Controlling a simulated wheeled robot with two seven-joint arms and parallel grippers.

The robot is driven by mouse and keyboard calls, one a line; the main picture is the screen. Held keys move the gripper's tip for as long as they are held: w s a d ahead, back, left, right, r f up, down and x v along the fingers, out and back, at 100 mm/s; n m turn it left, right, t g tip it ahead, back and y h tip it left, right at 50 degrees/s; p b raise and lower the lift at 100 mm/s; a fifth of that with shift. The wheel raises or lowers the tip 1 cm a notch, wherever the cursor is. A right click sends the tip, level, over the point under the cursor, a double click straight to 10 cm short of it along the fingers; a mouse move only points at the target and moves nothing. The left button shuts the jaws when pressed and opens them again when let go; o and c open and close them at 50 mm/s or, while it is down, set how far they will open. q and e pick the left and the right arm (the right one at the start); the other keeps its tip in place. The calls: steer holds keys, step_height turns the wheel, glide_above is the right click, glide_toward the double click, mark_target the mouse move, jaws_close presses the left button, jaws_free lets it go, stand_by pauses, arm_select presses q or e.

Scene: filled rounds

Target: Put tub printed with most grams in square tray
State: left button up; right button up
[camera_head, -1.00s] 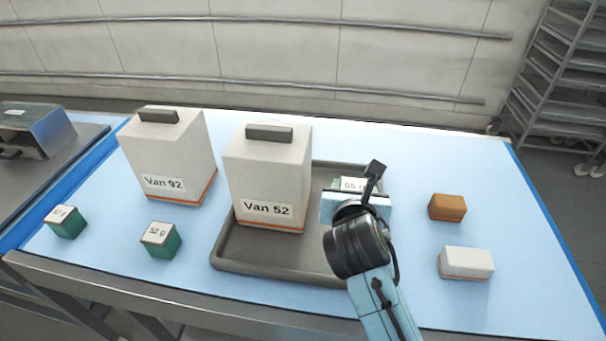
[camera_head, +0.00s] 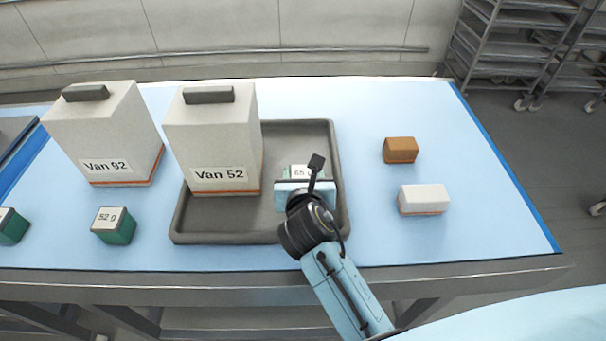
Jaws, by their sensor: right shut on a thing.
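My right gripper (camera_head: 305,183) is shut on a green tub with a white top (camera_head: 300,171); its label reads about "65 g". The gripper hides most of this tub. They are over the right part of the dark grey square tray (camera_head: 240,237); I cannot tell whether the tub touches the tray floor. A second green tub (camera_head: 118,229), printed "52 g", stands on the table left of the tray. A third green tub (camera_head: 14,228) is at the left edge, partly cut off, its print unreadable. My left gripper is not in view.
A tall pale box marked "Van 52" (camera_head: 212,140) stands in the tray's left part. Another, "Van 92" (camera_head: 108,130), stands further left. A brown block (camera_head: 400,150) and a white block (camera_head: 423,199) sit right of the tray. The blue tabletop (camera_head: 470,160) is clear around them.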

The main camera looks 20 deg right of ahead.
steer(key=o, duration=1)
steer(key=shift+f, duration=0.1)
steer(key=shift+s+r, duration=0.2)
steer(key=shift+r, duration=0.05)
steer(key=v, duration=1.1)
steer(key=shift+s+a+p, duration=0.15)
steer(key=shift+s+p, duration=0.15)
steer(key=shift+p, duration=0.1)
